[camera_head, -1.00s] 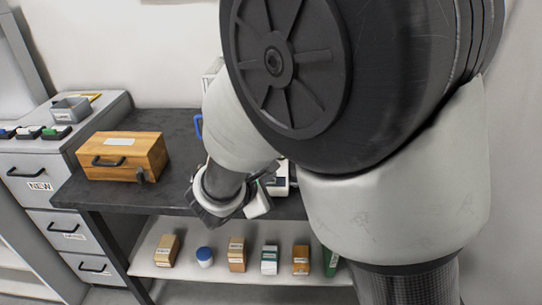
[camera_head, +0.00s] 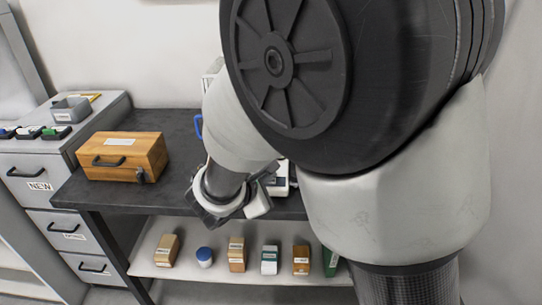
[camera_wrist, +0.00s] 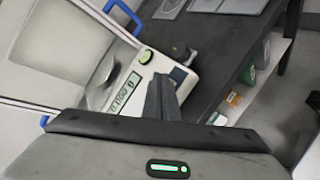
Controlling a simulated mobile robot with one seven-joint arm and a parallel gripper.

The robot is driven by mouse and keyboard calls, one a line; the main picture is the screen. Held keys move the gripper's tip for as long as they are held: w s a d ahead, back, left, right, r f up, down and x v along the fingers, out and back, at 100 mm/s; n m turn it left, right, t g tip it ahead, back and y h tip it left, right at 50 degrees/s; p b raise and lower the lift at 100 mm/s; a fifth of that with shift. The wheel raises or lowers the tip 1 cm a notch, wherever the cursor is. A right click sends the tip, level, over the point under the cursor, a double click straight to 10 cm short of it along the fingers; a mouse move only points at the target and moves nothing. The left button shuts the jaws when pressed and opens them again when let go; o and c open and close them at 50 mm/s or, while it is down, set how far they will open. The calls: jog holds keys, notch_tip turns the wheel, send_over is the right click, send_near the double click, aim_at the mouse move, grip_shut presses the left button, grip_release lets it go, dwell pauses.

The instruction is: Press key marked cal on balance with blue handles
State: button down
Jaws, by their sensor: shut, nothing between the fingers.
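The balance with blue handles is mostly hidden behind my arm in the head view; a blue handle (camera_head: 198,126) shows left of the arm. In the wrist view, the white balance (camera_wrist: 122,70) has a lit display (camera_wrist: 126,91), a round green spot (camera_wrist: 146,57) and a dark key (camera_wrist: 178,74) on its front panel. The key's marking is too small to read. My gripper (camera_wrist: 160,82) is shut and empty, its fingertips over the front panel close to the dark key. I cannot tell whether they touch it. My gripper also shows low at the table front in the head view (camera_head: 262,200).
A wooden box (camera_head: 122,157) with a black handle stands left on the dark table (camera_head: 185,150). Small boxes and a blue-lidded jar (camera_head: 204,256) stand on the shelf below (camera_head: 215,276). A grey drawer cabinet (camera_head: 30,165) stands at far left.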

jog(key=shift+f, duration=0.1)
dwell(0.4)
jog(key=shift+w+f+b, duration=0.15)
jog(key=shift+f+b, duration=0.2)
jog(key=shift+b, duration=0.3)
jog(key=shift+w+f+b, duration=0.1)
jog(key=shift+f+b, duration=0.25)
jog(key=shift+b, duration=0.15)
dwell(0.3)
jog(key=shift+r, duration=0.15)
dwell(0.3)
jog(key=shift+s+r+p, duration=0.25)
jog(key=shift+r+p, duration=0.15)
jog(key=shift+r, duration=0.2)
jog(key=shift+r, duration=0.15)
jog(key=shift+s+r+p, duration=0.25)
jog(key=shift+r+p, duration=0.3)
jog(key=shift+r, duration=0.2)
jog(key=shift+s+r+p, duration=0.2)
jog(key=shift+r+p, duration=0.3)
jog(key=shift+r, duration=0.25)
jog(key=shift+s+r+p, duration=0.25)
jog(key=shift+r+p, duration=0.3)
jog(key=shift+r, duration=0.2)
